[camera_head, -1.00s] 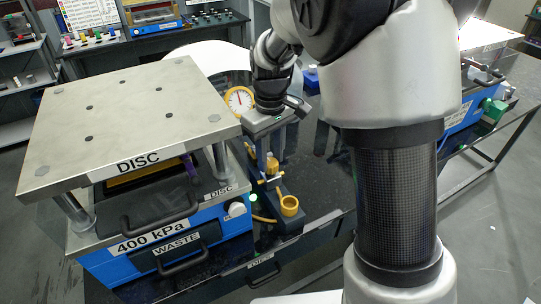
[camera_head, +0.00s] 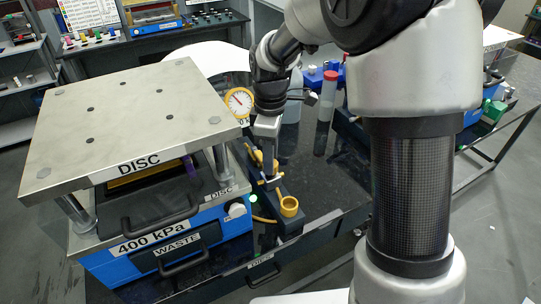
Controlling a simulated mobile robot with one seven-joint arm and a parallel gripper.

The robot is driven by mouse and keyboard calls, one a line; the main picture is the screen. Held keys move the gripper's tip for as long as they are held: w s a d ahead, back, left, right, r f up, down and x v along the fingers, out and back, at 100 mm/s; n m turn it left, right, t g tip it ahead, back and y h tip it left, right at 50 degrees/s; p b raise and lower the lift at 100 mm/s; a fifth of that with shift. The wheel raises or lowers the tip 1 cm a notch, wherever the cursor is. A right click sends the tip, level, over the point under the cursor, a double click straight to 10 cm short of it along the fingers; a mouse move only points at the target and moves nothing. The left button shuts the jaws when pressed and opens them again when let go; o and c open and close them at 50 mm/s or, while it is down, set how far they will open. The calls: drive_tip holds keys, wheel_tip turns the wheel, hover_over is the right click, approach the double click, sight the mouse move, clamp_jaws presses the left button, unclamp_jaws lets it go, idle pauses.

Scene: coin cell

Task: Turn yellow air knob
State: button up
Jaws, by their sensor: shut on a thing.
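The yellow air knob (camera_head: 276,167) is on the dark air unit to the right of the disc press, low below the round gauge. My gripper (camera_head: 271,180) points down at it, its hand seen edge-on, and its fingers are shut on the knob. The fingers hide much of the knob, so its exact angle cannot be told. The yellow-rimmed gauge (camera_head: 239,102) stands behind and to the left of my gripper, its needle leaning up and to the left.
The disc press (camera_head: 130,125) with its blue 400 kPa base (camera_head: 130,262) stands close on the left. A red-capped tube (camera_head: 326,100) stands behind to the right.

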drive_tip(key=shift+n, duration=0.4)
drive_tip(key=o, duration=1)
drive_tip(key=shift+o, duration=0.2)
wheel_tip(320, 180, up, 18)
drive_tip(key=p, duration=0.1)
drive_tip(key=shift+f, duration=0.2)
drive_tip(key=shift+s+f, duration=0.1)
